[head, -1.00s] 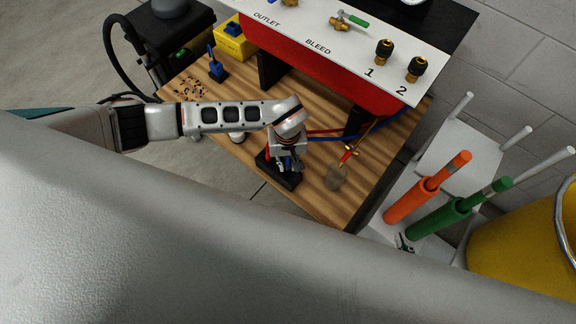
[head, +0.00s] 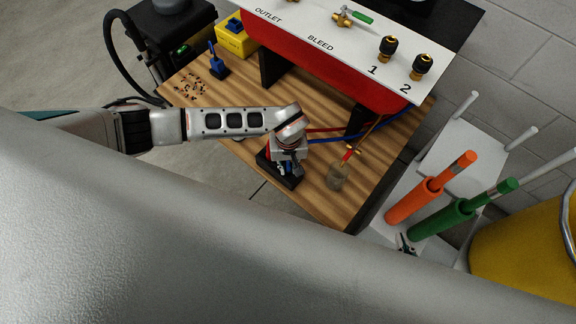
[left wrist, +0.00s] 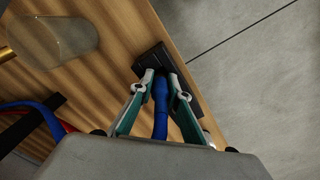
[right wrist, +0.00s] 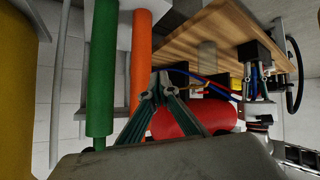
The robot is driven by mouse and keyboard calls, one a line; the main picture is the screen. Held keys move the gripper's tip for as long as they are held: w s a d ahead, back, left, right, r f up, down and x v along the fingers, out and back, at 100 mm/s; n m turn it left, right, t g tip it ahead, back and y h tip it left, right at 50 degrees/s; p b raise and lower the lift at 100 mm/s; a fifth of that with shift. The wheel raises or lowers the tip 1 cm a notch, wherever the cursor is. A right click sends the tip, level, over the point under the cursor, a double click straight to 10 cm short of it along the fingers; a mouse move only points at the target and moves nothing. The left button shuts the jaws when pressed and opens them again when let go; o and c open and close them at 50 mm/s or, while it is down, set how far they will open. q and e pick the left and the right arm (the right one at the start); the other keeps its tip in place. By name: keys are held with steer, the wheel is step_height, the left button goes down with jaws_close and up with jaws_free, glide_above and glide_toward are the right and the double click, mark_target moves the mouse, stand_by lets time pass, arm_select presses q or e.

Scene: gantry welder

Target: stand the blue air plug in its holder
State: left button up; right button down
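The blue air plug (left wrist: 160,112) stands between the fingers of my left gripper (left wrist: 163,84) in the left wrist view. The fingers close in on both sides of it and appear to pinch it. Its far end meets the black holder block (left wrist: 151,61); how deep it sits is hidden. In the head view my left gripper (head: 287,163) points down over the same black block (head: 290,183) near the table's front edge. My right gripper (right wrist: 160,77) is shut and empty, with its fingertips together, away from the table.
A wooden table (head: 330,200) carries a red panel unit (head: 320,65), a clear cup (head: 337,177), red and blue hoses, and a blue item on a dark base (head: 219,70). Orange (head: 415,203) and green (head: 440,220) tubes and a yellow drum (head: 520,240) stand at right.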

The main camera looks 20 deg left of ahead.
arm_select(q)
steer(key=shift+o, duration=1)
steer(key=shift+a+f, duration=0.1)
steer(key=shift+f, duration=0.15)
